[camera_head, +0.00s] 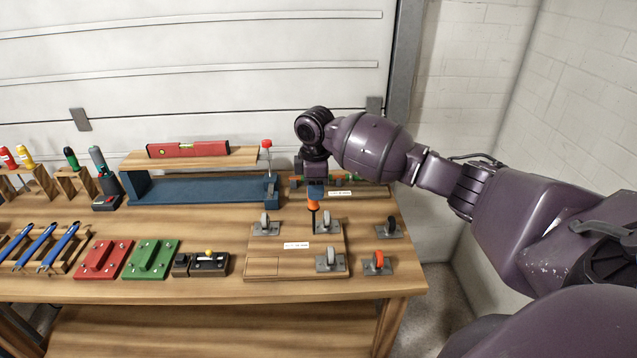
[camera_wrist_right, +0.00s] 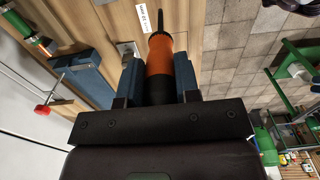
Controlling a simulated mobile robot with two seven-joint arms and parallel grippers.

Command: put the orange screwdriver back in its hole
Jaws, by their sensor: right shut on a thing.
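My right gripper (camera_head: 315,190) is shut on the orange screwdriver (camera_head: 313,205) above the right part of the workbench. The screwdriver hangs with its shaft down, over the board with toggle clamps. In the right wrist view, the blue fingers (camera_wrist_right: 160,78) grip either side of the orange and black handle (camera_wrist_right: 159,57), and the dark shaft points away. At the far left, a wooden rack (camera_head: 41,181) holds red and yellow handled tools. A wooden stand (camera_head: 76,183) beside it holds a green-handled one. I cannot make out an empty hole. My left gripper is out of view.
A clamp board (camera_head: 285,262) lies under the screwdriver, with metal clamps around it. A blue vise-like piece (camera_head: 190,190) and a red level (camera_head: 188,149) on a wooden shelf stand left of my gripper. Red (camera_head: 102,260) and green (camera_head: 152,260) blocks lie in front.

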